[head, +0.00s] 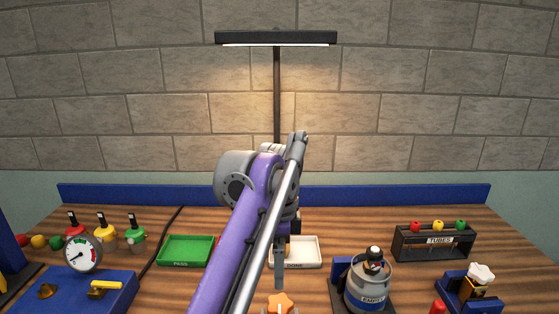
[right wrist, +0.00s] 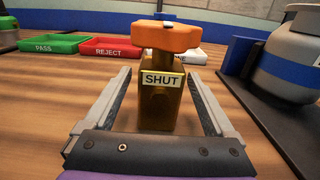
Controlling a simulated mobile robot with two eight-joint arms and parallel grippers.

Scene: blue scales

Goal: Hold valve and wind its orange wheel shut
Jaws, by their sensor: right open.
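The valve has a brass body (right wrist: 160,103) with a SHUT label on its front and an orange wheel (right wrist: 166,36) on top. It stands upright on the wooden table between the fingers of my right gripper (right wrist: 159,78), which is open. A gap shows on each side of the body, so the fingers look apart from it. In the head view only the orange wheel (head: 281,302) shows, at the bottom edge; my purple right arm rises beside it and hides part of the table. My left gripper is not in view.
A green PASS tray (head: 186,251) and a white DONE tray (head: 296,262) lie behind. A red REJECT tray (right wrist: 111,47) shows in the wrist view. A grey gas cylinder (head: 367,288) on a dark stand is close on the right. A gauge block (head: 90,292) is on the left.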

